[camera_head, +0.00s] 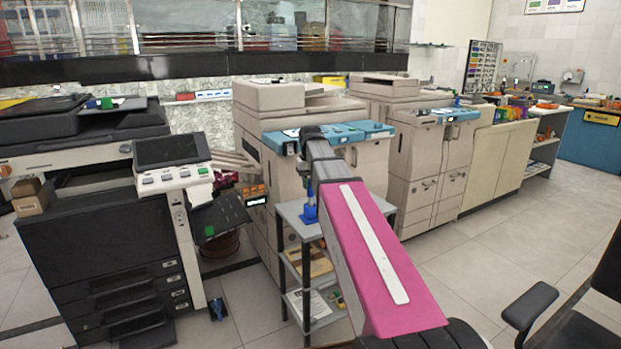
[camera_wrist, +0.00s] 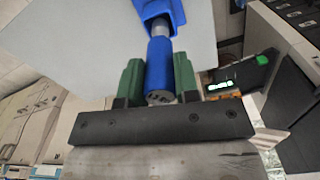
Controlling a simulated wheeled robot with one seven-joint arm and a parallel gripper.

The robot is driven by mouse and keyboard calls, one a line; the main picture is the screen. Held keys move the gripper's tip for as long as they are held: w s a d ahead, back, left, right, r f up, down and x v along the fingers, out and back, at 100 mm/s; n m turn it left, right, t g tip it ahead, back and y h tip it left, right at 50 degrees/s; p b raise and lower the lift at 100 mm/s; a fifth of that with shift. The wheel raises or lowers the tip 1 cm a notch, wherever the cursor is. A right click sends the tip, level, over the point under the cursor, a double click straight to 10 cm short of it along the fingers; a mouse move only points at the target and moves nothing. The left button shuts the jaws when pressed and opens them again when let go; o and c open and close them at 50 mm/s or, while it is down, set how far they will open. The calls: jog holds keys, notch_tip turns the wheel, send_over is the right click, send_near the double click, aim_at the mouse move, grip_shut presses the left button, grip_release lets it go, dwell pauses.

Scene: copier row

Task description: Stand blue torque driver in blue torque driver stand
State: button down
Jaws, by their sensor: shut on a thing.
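The blue torque driver (camera_wrist: 160,63) has a thick blue handle and a grey shaft. My gripper (camera_wrist: 159,78) has green fingers and is shut on the handle, one finger on each side. The blue torque driver stand (camera_wrist: 160,8) is at the top of the wrist view, and the shaft meets it; how deep the shaft sits in it cannot be told. In the head view the stand (camera_head: 309,214) is on the grey shelf unit's top, left of my pink arm link. My fingers cannot be made out there.
The grey shelf unit (camera_head: 292,222) has lower shelves with papers. A black copier (camera_head: 110,255) with a tilted screen stands to its left. Beige copiers (camera_head: 440,165) stand behind and to the right. An office chair (camera_head: 565,315) is at lower right. The floor at right is open.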

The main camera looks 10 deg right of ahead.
aim_at(311, 193)
jog(key=shift+f, duration=1.9)
jog(key=shift+f, duration=0.3)
jog(key=c, duration=0.8)
grip_release()
jog(key=shift+r, duration=0.1)
